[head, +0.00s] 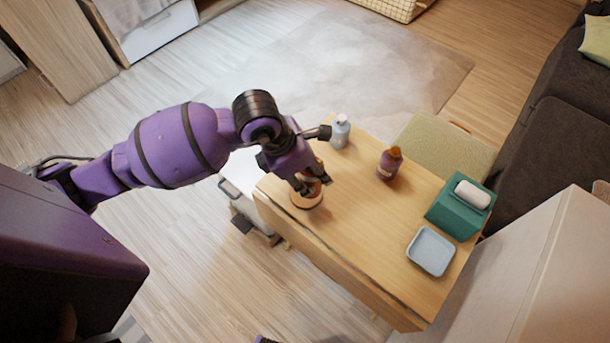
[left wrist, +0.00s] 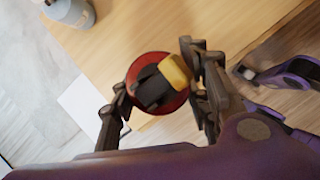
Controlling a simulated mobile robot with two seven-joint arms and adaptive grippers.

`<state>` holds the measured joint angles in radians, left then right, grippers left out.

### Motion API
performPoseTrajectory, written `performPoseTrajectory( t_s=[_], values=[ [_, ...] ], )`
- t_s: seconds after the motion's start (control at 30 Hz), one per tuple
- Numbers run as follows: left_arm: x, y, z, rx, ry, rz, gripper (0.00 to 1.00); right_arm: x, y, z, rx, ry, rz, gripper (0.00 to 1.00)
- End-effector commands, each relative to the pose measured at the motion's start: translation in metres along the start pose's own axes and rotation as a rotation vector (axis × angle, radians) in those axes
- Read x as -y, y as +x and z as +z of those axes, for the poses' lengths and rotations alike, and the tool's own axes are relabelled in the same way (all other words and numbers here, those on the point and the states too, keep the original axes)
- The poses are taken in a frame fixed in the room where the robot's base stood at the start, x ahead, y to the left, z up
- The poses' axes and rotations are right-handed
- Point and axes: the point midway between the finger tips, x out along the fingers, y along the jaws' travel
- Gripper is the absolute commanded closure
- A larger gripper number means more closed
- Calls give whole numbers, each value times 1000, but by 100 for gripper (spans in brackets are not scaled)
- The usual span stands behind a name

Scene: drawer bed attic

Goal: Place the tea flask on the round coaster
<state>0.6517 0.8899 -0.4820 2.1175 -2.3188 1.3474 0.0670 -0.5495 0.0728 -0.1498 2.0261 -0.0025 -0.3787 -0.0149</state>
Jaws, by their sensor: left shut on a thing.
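My left gripper (head: 307,184) is at the near left corner of the wooden table, pointing down. Its fingers are shut on the tea flask (head: 311,187), which is mostly hidden by them in the head view. In the left wrist view, the flask (left wrist: 160,82) shows from above as a red round shape with a black and yellow top, between the fingertips (left wrist: 158,90). The round tan coaster (head: 304,203) shows directly below the flask. I cannot tell whether the flask touches it. What looks like part of my right gripper (left wrist: 246,72) shows at the right of the wrist view.
On the table (head: 360,230) are a light blue pump bottle (head: 340,132), a purple-brown bottle (head: 388,163), a light blue square tray (head: 431,250) and a green tissue box (head: 460,210). A stool (head: 440,145) is behind. The table's middle is clear.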

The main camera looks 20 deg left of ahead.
Motion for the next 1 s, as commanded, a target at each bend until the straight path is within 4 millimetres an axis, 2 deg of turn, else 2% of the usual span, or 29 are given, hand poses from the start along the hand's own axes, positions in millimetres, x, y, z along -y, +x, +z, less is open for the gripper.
performPoseTrajectory(
  t_s=[0.37,0.53,0.9,0.93,1.0],
  values=[
    [-23,25,-13,1,-1,0,87,0,1,2,3,0,-1,100],
    [-20,49,-23,0,0,-2,87,0,1,2,2,0,-1,100],
    [-21,53,-24,2,2,0,87,1,3,1,-1,-1,-2,100],
    [-21,53,-24,1,1,0,54,1,3,0,-1,-2,-2,100],
    [-21,53,-24,1,2,0,45,1,2,0,-2,-2,-2,100]
  ],
)
